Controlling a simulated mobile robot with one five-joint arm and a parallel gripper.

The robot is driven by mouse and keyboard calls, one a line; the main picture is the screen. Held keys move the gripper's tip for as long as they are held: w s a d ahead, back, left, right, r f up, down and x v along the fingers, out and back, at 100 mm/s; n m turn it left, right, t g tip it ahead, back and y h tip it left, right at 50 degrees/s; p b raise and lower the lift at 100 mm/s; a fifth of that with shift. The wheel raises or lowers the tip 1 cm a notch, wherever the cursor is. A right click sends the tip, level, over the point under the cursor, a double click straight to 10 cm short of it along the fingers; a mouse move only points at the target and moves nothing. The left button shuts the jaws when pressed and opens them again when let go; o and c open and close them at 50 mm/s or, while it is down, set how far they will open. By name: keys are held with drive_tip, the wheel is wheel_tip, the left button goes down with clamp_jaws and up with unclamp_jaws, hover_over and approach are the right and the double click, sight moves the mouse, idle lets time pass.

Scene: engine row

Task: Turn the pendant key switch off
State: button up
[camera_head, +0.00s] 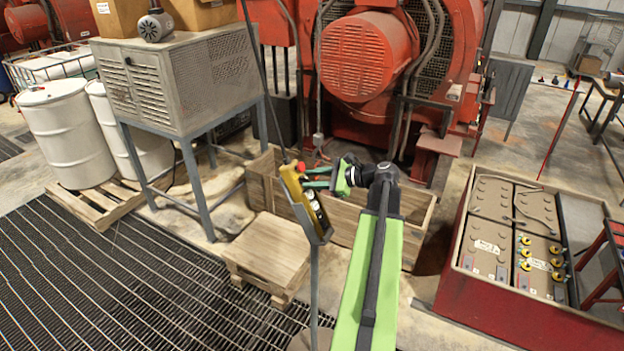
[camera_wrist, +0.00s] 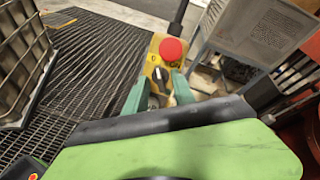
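The yellow pendant (camera_head: 304,203) hangs upright and slightly tilted on a grey post, with a red button on its top end. In the wrist view the pendant (camera_wrist: 163,62) shows its large red button (camera_wrist: 172,49) and, below it, a small dark key switch (camera_wrist: 160,74) with white marks around it. My gripper (camera_head: 308,178) has green fingers, spread apart, reaching the pendant's upper face from the right. In the wrist view the fingertips of my gripper (camera_wrist: 165,80) lie just below the key switch, one to each side. Whether they touch it is unclear.
A wooden crate (camera_head: 420,214) stands behind the pendant and a wooden pallet step (camera_head: 268,250) to its left. A grey cabinet on legs (camera_head: 150,90) is at the left. A red battery box (camera_head: 480,308) stands at the right. Large red machinery (camera_head: 365,55) is behind.

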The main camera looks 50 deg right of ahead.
drive_tip(key=p+v, duration=0.5)
drive_tip(key=v, duration=1.2)
drive_tip(key=shift+a, duration=0.1)
